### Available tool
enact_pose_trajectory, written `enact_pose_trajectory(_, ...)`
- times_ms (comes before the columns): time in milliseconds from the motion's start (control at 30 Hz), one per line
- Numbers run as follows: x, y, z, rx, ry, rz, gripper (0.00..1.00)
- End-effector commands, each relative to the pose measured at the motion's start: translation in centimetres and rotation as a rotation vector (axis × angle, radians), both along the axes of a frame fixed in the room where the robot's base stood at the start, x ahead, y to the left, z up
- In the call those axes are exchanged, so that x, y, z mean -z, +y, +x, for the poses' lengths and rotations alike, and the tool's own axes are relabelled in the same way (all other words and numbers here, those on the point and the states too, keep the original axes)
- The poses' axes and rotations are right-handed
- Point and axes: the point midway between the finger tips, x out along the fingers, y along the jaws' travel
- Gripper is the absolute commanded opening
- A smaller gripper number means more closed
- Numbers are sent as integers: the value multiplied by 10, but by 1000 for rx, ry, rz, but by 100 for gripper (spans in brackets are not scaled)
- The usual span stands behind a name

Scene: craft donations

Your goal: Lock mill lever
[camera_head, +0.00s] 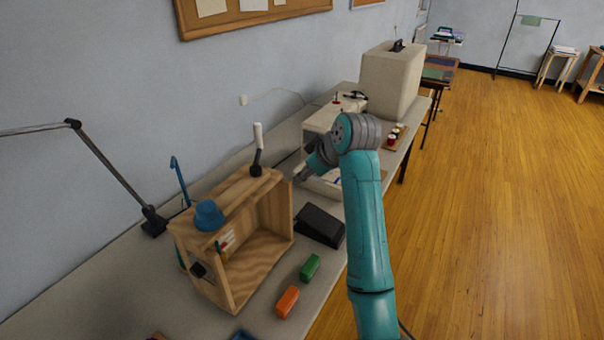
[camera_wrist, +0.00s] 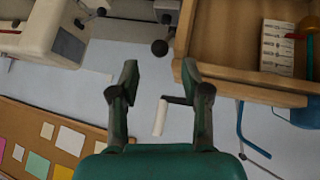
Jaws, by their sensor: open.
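The wooden box (camera_head: 225,289) stands on the table, open at the front. A black lever (camera_head: 256,168) with a white handle (camera_head: 258,136) rises upright from its top near the right end; I take this as the mill lever. My gripper (camera_head: 300,174) is open and empty, just right of the lever and apart from it in the head view. In the wrist view my gripper (camera_wrist: 160,83) has its two fingers spread, with the white handle (camera_wrist: 160,117) appearing between them, lower in the picture. The right finger partly covers the black lever arm (camera_wrist: 177,100).
A black pedal (camera_head: 320,226), a green block (camera_head: 310,267) and an orange block (camera_head: 288,301) lie in front. A sewing machine (camera_head: 325,118) stands behind my gripper. A lamp arm (camera_head: 110,165) reaches in from the left.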

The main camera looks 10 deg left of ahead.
Motion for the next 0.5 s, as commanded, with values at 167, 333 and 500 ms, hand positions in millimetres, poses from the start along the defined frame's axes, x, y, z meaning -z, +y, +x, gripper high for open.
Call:
enact_pose_trajectory(167,-29,-18,-16,2,-5,1,47)
enact_pose_trajectory(333,-48,-29,-28,0,-4,1,47)
enact_pose_trajectory(500,-57,-36,-34,2,-1,1,47)
